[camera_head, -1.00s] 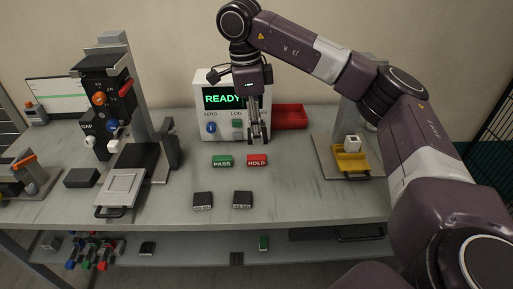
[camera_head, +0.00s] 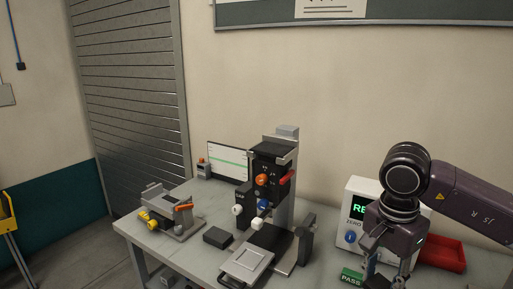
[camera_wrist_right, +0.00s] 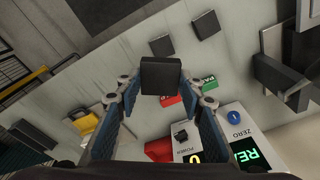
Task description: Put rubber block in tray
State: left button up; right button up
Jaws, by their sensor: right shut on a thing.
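My right gripper (camera_wrist_right: 160,92) is shut on a plain black block, the rubber block (camera_wrist_right: 161,74), and holds it between its fingertips above the bench. In the head view the right gripper (camera_head: 386,274) hangs in front of the white display box, near the green PASS plate, partly cut off by the lower edge. My left gripper is out of view.
The clamp stand (camera_head: 282,207) with coloured knobs rises left of the display box (camera_head: 358,195). A small fixture (camera_head: 166,215) and a black box (camera_head: 217,237) stand farther left. Two dark blocks (camera_wrist_right: 205,24) (camera_wrist_right: 162,46) lie on the bench in the wrist view.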

jog(key=s+a+f+n+y, duration=0.1)
jog(key=s+a+f+n, duration=0.2)
jog(key=n, duration=0.9)
jog(key=s+a, duration=0.3)
jog(key=s, duration=0.2)
jog(key=shift+a+t, duration=0.3)
jog(key=shift+t, duration=0.1)
jog(key=shift+f, duration=0.1)
jog(key=shift+w, duration=0.15)
